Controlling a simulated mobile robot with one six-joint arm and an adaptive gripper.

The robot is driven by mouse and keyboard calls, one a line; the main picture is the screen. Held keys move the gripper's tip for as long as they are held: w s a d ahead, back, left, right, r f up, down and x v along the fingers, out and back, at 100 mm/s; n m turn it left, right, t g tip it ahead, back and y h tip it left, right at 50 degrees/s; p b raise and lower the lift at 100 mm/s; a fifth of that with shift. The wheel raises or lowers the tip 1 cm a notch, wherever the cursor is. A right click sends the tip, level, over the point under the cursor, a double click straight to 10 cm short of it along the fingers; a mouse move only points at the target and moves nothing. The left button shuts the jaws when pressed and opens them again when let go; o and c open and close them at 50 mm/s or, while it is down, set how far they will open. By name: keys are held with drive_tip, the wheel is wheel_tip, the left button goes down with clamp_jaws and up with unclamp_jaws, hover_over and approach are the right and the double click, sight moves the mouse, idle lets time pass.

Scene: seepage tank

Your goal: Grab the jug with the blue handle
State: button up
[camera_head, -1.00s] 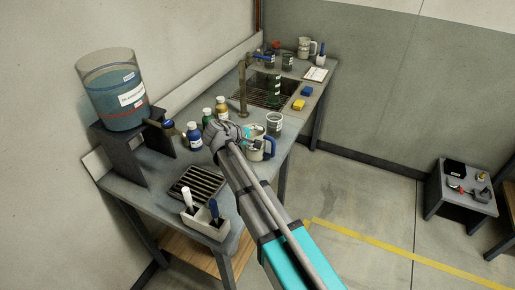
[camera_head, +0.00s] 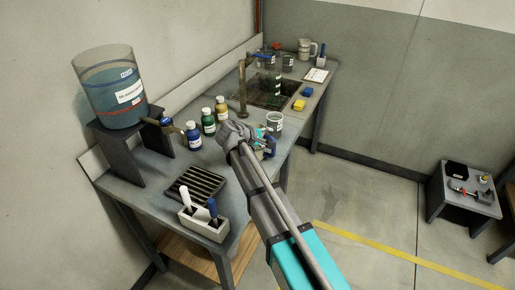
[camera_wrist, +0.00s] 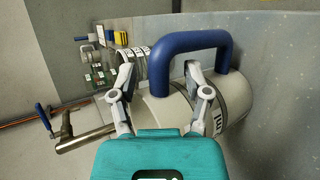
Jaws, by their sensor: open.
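The jug with the blue handle is a pale jug that lies sideways in the wrist view (camera_wrist: 236,97), with a dark-marked label on its body. Its blue handle (camera_wrist: 190,40) arches toward the upper part of that picture. My gripper (camera_wrist: 158,80) is open, with one finger on each side of one end of the handle. The right finger appears to be inside the handle's loop; contact cannot be told. In the head view my gripper (camera_head: 260,137) is at the jug near the counter's front edge, and my arm mostly hides the jug, with the blue handle (camera_head: 271,146) showing.
A grey beaker (camera_head: 275,123) stands just behind the jug. Blue (camera_head: 193,135), green (camera_head: 208,122) and yellow-brown bottles (camera_head: 222,110) stand to the left. A sink (camera_head: 268,92) lies farther back. A second, pale-handled jug (camera_head: 304,48) stands at the far end.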

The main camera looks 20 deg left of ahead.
idle(0.5)
clamp_jaws()
